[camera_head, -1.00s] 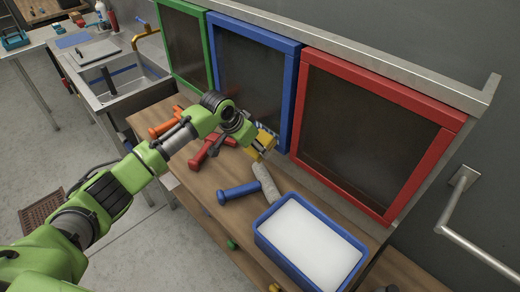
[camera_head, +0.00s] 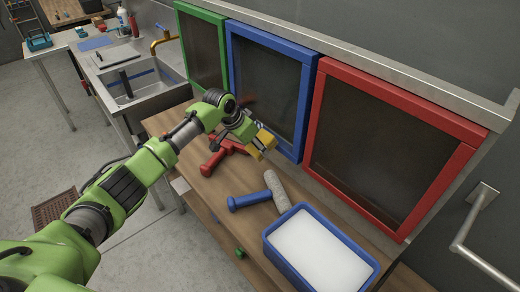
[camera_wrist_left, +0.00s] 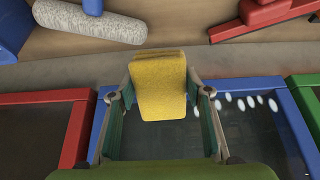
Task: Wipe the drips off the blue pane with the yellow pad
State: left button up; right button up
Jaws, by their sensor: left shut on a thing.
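The yellow pad (camera_wrist_left: 159,85) is held between the two fingers of my left gripper (camera_wrist_left: 162,100). In the head view, the pad (camera_head: 263,143) is at the lower part of the blue-framed pane (camera_head: 268,82), near its bottom rail. I cannot tell whether it touches the pane. In the left wrist view, several white oval drips (camera_wrist_left: 240,104) run in a row across the dark blue-framed pane (camera_wrist_left: 255,135), to the right of the pad. The pad and gripper hide part of the pane. My right gripper is not in view.
A blue tray with white contents (camera_head: 268,238), a roller with a blue handle (camera_head: 250,200) and a red tool (camera_head: 214,163) are on the wooden bench below the panes. A red-framed pane (camera_head: 385,135) and a green-framed pane (camera_head: 203,45) flank the blue one. A sink (camera_head: 135,82) is at left.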

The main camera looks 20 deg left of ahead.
pick_arm(q)
jog(key=shift+w+a+b, duration=0.3)
jog(key=shift+w+a, duration=0.35)
jog(key=shift+a, duration=0.3)
jog(key=w+a+b, duration=0.5)
jog(key=a+b, duration=0.3)
jog(key=b, duration=0.2)
jog(key=shift+w+a, duration=0.25)
jog(key=shift+w, duration=0.15)
